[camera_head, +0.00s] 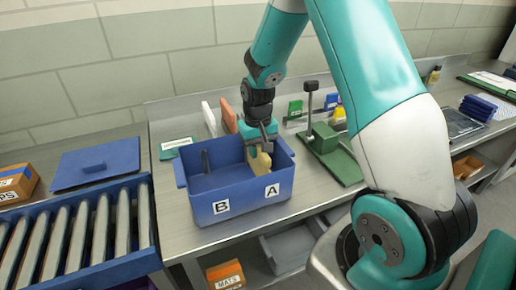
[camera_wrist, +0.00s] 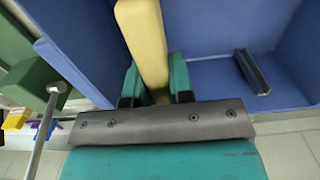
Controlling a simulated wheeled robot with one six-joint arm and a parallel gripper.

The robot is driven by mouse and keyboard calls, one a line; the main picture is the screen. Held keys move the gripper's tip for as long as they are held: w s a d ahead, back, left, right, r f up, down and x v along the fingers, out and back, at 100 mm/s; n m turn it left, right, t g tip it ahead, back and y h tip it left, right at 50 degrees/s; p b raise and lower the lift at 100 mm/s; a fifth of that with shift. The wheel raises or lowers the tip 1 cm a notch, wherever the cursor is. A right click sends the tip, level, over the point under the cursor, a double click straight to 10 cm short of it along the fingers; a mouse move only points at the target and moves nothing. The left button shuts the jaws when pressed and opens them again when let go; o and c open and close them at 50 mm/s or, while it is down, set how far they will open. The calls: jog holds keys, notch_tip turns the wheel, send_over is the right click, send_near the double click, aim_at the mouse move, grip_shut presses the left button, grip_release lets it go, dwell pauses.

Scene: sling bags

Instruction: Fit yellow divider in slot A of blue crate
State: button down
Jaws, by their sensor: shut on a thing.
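The blue crate (camera_head: 240,203) stands on the bench, with label B (camera_head: 221,207) at front left and label A (camera_head: 272,190) at front right. My gripper (camera_head: 259,150) points down into the crate's right half, on the A side. It is shut on the yellow divider (camera_head: 262,162). In the wrist view, the divider (camera_wrist: 146,45) stands between the two green fingers (camera_wrist: 155,85), beside the blue wall (camera_wrist: 85,45). A dark channel piece (camera_wrist: 252,72) shows in the crate away from the divider. The divider's lower end and slot A are hidden, so I cannot tell whether it is seated.
A green fixture with a dark upright post (camera_head: 325,138) stands close to the crate's right. White (camera_head: 209,118) and orange (camera_head: 229,115) panels stand behind it. A roller conveyor (camera_head: 80,235) is at left. Some bare bench (camera_head: 170,215) shows left of the crate.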

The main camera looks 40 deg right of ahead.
jog(key=shift+f+b, duration=0.35)
jog(key=shift+f, duration=0.25)
jog(key=c, duration=0.9)
grip_release()
jog(key=shift+r, duration=0.1)
notch_tip(320, 180, up, 17)
jog(key=shift+r+b, duration=0.15)
jog(key=shift+b, duration=0.8)
jog(key=s+a+n+y, duration=0.1)
jog(key=s+a+n, duration=0.2)
jog(key=s+a, duration=0.4)
jog(key=s+a+n+y, duration=0.1)
jog(key=s+a+n, duration=0.3)
jog(key=s+a, duration=0.3)
jog(key=s+a+n+y, duration=0.2)
jog(key=s+a+n, duration=0.1)
jog(key=s+a, duration=0.5)
jog(key=shift+s+a+r, duration=0.1)
jog(key=shift+a+r, duration=0.1)
jog(key=shift+r, duration=0.05)
